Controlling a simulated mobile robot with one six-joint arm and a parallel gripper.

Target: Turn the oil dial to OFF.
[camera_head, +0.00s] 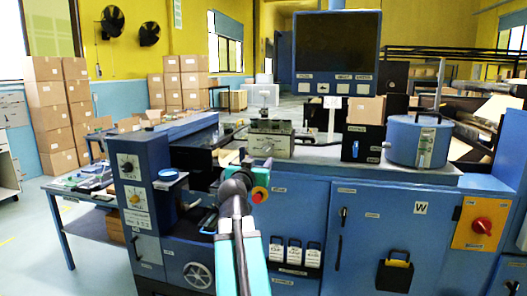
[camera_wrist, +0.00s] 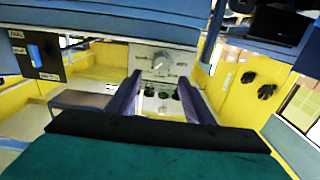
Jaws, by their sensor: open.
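In the wrist view a round silver dial (camera_wrist: 160,62) with a pointer sits on a pale plate, with small labels around it too blurred to read. I take it as the oil dial. My gripper (camera_wrist: 160,82) is open and empty. Its two fingers lie to either side below the dial in the picture, apart from it as far as I can tell. In the head view my gripper (camera_head: 259,168) is in front of the grey-green box (camera_head: 285,140) on the counter, which seems to carry this dial. The arm partly hides that box's front.
A black box (camera_head: 365,143) and a blue drum (camera_head: 418,140) stand to the right. A monitor (camera_head: 337,45) hangs above. A red rotary switch (camera_head: 482,226) is far right.

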